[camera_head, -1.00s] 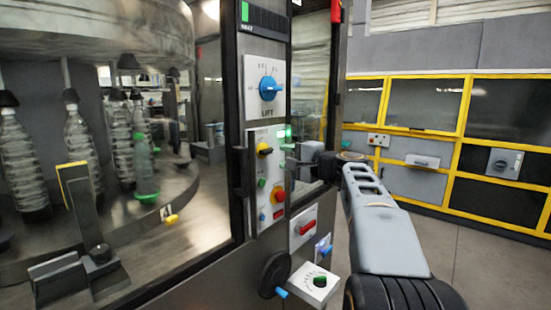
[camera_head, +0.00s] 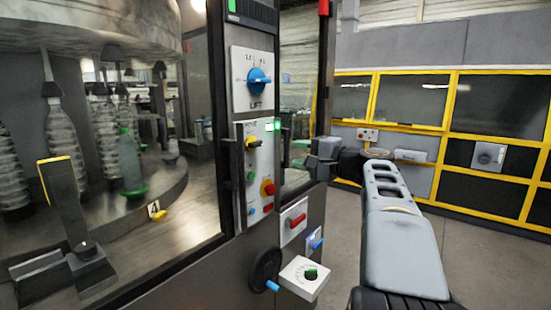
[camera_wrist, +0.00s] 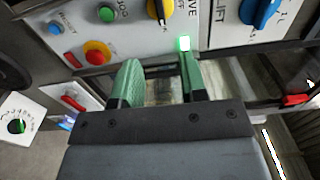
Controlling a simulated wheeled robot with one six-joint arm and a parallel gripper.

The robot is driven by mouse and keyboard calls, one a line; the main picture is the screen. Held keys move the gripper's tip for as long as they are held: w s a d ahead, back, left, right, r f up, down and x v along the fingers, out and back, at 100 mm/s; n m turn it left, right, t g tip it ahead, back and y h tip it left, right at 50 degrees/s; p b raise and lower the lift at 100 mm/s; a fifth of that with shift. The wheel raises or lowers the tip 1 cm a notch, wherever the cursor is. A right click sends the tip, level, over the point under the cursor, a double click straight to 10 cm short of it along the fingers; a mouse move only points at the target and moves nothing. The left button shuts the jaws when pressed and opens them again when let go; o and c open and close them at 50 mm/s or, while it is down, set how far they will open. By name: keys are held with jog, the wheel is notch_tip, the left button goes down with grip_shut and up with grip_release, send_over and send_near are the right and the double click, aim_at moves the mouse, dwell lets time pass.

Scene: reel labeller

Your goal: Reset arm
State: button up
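My gripper (camera_head: 314,160) is at the end of my grey arm, just right of the machine's control panel (camera_head: 259,190) in the head view. In the wrist view my gripper (camera_wrist: 158,75) shows two green fingers spread apart with nothing between them. The fingers appear clear of the controls, though the exact distance is hard to tell.
The blue lift dial (camera_head: 258,81) is above the panel. A handwheel (camera_head: 265,271) and a white box with a green knob (camera_head: 304,278) jut out below. Bottles (camera_head: 65,150) stand inside the machine at left. Open floor (camera_head: 470,262) lies at right, before yellow-framed cabinets (camera_head: 497,120).

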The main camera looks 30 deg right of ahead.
notch_tip(320, 180, down, 8)
jog(key=d+g+h, duration=0.1)
jog(key=g+h, duration=0.1)
jog(key=h, duration=0.1)
jog(key=s+a+f+n+g+h+p, duration=0.1)
jog(key=s+a+f+n+g+p, duration=0.1)
jog(key=s+a+f+g, duration=0.3)
jog(key=s+a+f+n+g+h+p, duration=0.1)
jog(key=s+a+f+n+g, duration=0.15)
jog(key=f, duration=0.55)
jog(key=s+a+f+n+g+h+p, duration=0.2)
jog(key=s+a+n+p, duration=0.4)
jog(key=s+a+n, duration=0.3)
jog(key=shift+s+a+f+g+h, duration=0.35)
jog(key=shift+a+g, duration=0.3)
jog(key=shift+a, duration=0.6)
jog(key=shift+c, duration=0.3)
